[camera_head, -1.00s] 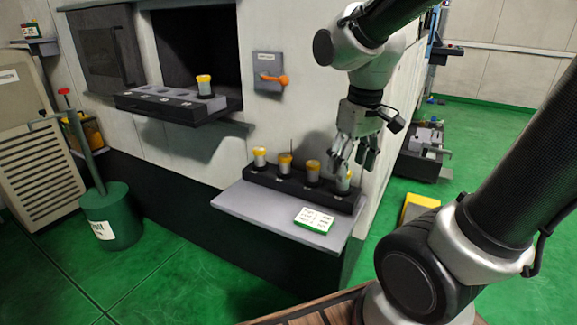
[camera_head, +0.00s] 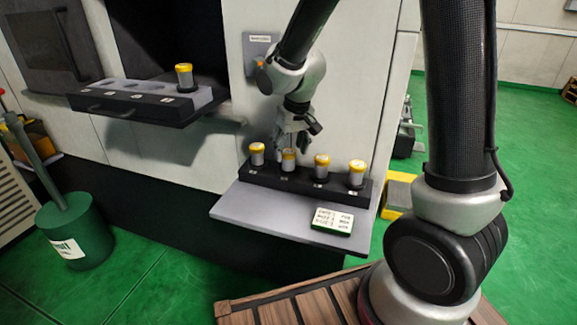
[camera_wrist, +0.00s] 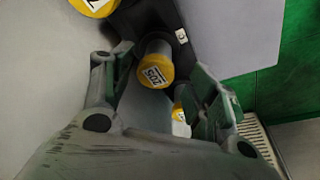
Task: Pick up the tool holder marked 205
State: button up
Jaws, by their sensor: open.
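A tool holder with a yellow rim and a white label that appears to read 205 (camera_wrist: 157,76) stands in the black rack, between my finger pads in the wrist view. In the head view it appears to be the second holder from the left (camera_head: 289,160). My gripper (camera_head: 292,143) is open, fingers down, over the left half of the rack. In the wrist view my gripper's fingers (camera_wrist: 163,62) lie either side of the holder, with gaps visible. I cannot tell how far down they reach.
Neighbouring holders stand close by: one at the left end (camera_head: 257,153), two to the right (camera_head: 321,166). The rack (camera_head: 336,192) sits on a grey shelf (camera_head: 255,210) with a label card (camera_head: 333,220). The machine wall is close behind. Another holder (camera_head: 185,76) stands on the upper tray (camera_head: 130,105).

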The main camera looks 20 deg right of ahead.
aim_at(289, 152)
jog(key=x, duration=0.5)
jog(key=shift+w+d+f, duration=0.1)
jog(key=shift+d+f, duration=0.05)
jog(key=shift+d, duration=0.05)
grip_shut()
